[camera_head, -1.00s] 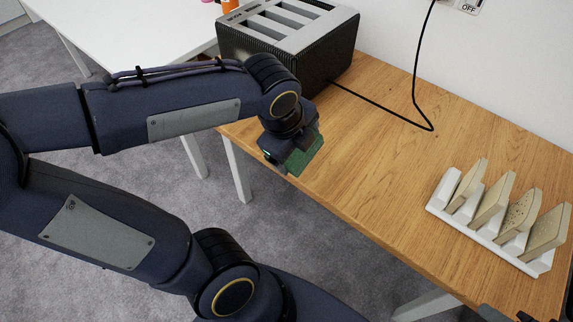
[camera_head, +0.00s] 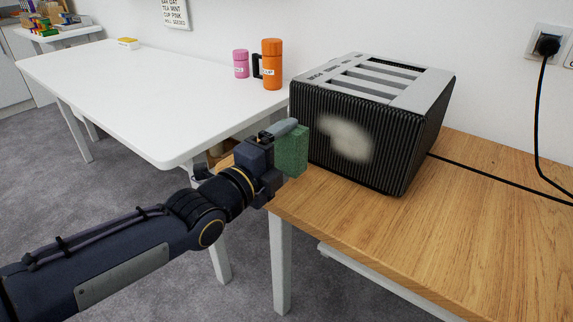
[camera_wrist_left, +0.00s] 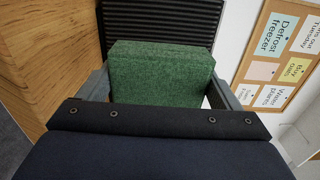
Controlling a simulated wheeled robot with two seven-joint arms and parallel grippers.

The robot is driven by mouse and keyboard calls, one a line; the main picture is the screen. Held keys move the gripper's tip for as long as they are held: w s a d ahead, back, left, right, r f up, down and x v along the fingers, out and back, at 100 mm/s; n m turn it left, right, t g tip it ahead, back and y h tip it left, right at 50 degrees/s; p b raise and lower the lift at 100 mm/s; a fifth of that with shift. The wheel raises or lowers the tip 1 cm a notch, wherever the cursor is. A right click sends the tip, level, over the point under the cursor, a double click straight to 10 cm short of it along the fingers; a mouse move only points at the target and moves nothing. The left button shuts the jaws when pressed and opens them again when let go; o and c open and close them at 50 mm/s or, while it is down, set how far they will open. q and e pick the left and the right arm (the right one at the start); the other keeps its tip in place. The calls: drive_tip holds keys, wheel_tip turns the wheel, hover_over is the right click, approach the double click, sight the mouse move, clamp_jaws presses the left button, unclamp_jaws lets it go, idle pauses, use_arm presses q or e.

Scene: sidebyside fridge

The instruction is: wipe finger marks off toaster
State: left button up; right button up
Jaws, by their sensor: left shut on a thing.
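The toaster (camera_head: 372,112) is a large black ribbed box with a grey slotted top, on the wooden table. A pale smudge (camera_head: 345,138) marks its front face. My left gripper (camera_head: 281,153) is shut on a green sponge-like block (camera_head: 292,152), held just left of the toaster's front face. I cannot tell whether the block touches the toaster. In the left wrist view the green block (camera_wrist_left: 160,72) sits between the two fingers, with the toaster's dark ribs (camera_wrist_left: 160,22) behind it. My right gripper is not in view.
A black cable (camera_head: 490,178) runs from the toaster to a wall socket (camera_head: 548,45). A white table (camera_head: 150,90) on the left holds an orange flask (camera_head: 271,65) and a pink cup (camera_head: 241,64). The wooden table (camera_head: 440,235) is clear in front of the toaster.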

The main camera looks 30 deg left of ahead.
sight(372, 149)
use_arm(q)
drive_tip(key=shift+w+d, duration=0.15)
drive_tip(key=shift+w, duration=1.25)
drive_tip(key=shift+w+d, duration=0.1)
drive_tip(key=shift+w, duration=1.3)
drive_tip(key=shift+w+d+b, duration=0.1)
drive_tip(key=shift+w+b, duration=0.2)
drive_tip(key=shift+w, duration=0.65)
drive_tip(key=shift+s+d, duration=0.15)
drive_tip(key=shift+d, duration=0.8)
drive_tip(key=shift+d+r, duration=0.1)
drive_tip(key=shift+d, duration=0.25)
drive_tip(key=shift+s+d+p, duration=0.1)
drive_tip(key=shift+d+p, duration=0.25)
drive_tip(key=shift+d, duration=0.3)
drive_tip(key=shift+d+p, duration=0.75)
drive_tip(key=shift+d, duration=0.45)
drive_tip(key=shift+s+d+p, duration=0.1)
drive_tip(key=shift+d+p, duration=0.55)
drive_tip(key=shift+d, duration=0.8)
drive_tip(key=shift+s+d+p, duration=0.1)
drive_tip(key=shift+d+p, duration=0.4)
drive_tip(key=shift+d, duration=0.9)
